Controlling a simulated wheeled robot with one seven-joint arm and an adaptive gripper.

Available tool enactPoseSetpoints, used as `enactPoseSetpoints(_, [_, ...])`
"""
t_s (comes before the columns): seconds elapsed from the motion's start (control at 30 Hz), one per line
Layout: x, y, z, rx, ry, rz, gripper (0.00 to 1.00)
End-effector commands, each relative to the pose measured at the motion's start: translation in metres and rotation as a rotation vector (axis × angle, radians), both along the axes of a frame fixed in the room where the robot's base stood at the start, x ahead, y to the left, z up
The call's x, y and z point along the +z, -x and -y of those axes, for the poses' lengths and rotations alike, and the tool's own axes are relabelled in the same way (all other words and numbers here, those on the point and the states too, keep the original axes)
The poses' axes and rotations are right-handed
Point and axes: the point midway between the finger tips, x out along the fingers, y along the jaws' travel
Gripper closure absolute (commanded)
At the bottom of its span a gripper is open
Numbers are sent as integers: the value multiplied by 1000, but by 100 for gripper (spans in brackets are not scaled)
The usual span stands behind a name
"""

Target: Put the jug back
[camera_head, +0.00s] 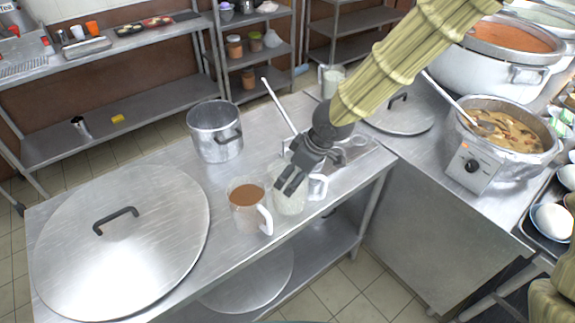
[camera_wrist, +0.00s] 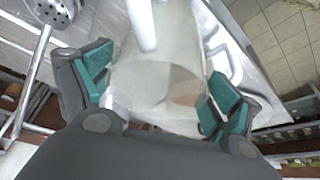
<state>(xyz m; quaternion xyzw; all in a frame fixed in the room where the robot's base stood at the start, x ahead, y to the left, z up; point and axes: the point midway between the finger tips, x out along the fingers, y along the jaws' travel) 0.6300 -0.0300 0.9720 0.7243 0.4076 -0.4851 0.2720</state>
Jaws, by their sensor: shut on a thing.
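A translucent pale jug (camera_head: 289,203) with a white handle is between the fingers of my gripper (camera_head: 291,182), near the front edge of the steel table. My gripper is shut on it from above; I cannot tell whether its base touches the table. In the wrist view, the teal-padded fingers of my gripper (camera_wrist: 160,88) sit on both sides of the jug (camera_wrist: 155,75). A second jug (camera_head: 247,196), filled with brown liquid, stands just left of it. A third jug (camera_head: 331,80) with pale contents stands farther back, beside my arm.
A large round lid (camera_head: 150,240) covers the table's left end. An open steel pot (camera_head: 216,135) stands behind the brown-filled jug. A shallow tray (camera_head: 352,153) lies right of my gripper. A soup pot (camera_head: 500,140) with a ladle and a smaller lid (camera_head: 405,115) are on the right counter.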

Motion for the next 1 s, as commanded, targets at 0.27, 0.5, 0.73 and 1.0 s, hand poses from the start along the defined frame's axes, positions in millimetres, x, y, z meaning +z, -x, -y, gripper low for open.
enactPoseSetpoints(0.27, [-2, -39, -12, -3, -1, -1, 81])
enactPoseSetpoints(0.5, [-5, -51, -16, 0, 0, 0, 81])
enactPoseSetpoints(0.73, [-14, -59, -18, -1, 3, -3, 81])
enactPoseSetpoints(1.0, [-40, -59, -18, 1, -1, 1, 81])
